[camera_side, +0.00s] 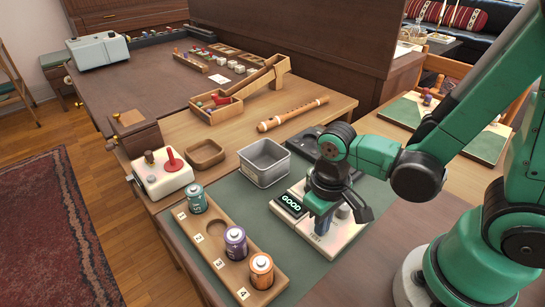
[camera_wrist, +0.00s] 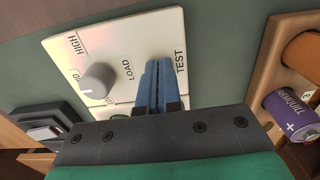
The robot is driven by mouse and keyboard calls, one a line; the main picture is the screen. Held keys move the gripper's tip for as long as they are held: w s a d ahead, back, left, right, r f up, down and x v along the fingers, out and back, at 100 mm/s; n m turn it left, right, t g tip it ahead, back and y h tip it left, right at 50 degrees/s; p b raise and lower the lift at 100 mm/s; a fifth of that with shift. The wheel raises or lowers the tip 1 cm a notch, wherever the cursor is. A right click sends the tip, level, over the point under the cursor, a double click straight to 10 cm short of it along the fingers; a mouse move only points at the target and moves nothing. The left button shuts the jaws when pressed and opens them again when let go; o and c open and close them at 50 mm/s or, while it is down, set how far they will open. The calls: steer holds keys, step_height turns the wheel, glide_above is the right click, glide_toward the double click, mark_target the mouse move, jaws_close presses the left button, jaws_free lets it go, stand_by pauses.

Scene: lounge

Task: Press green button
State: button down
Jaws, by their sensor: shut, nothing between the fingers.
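In the wrist view, the panel (camera_wrist: 125,45) carries a grey knob (camera_wrist: 97,81) and the labels HIGH, LOAD and TEST. My gripper (camera_side: 322,228) is over the panel, pointing down, its blue fingers (camera_wrist: 158,66) together and empty beside the word TEST. A small green patch (camera_wrist: 118,116) shows at the gripper's edge; I cannot tell whether it is the button. No green button shows clearly, and I cannot tell whether the fingertips touch the panel.
A wooden battery rack (camera_side: 216,253) with numbered slots stands left of the tester; three slots hold batteries, and slot 2 is empty. A grey metal tin (camera_side: 264,165) stands behind. A box with a red lever (camera_side: 163,179) and a wooden flute (camera_side: 292,114) lie farther off.

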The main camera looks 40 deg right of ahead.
step_height(320, 180, up, 8)
stand_by(1.0)
steer(key=shift+w, duration=0.1)
stand_by(0.4)
steer(key=w+d+r+t, duration=0.4)
steer(key=w+t, duration=0.1)
steer(key=t, duration=0.2)
steer(key=shift+w+d+r, duration=0.15)
steer(key=shift+d, duration=0.1)
stand_by(1.1)
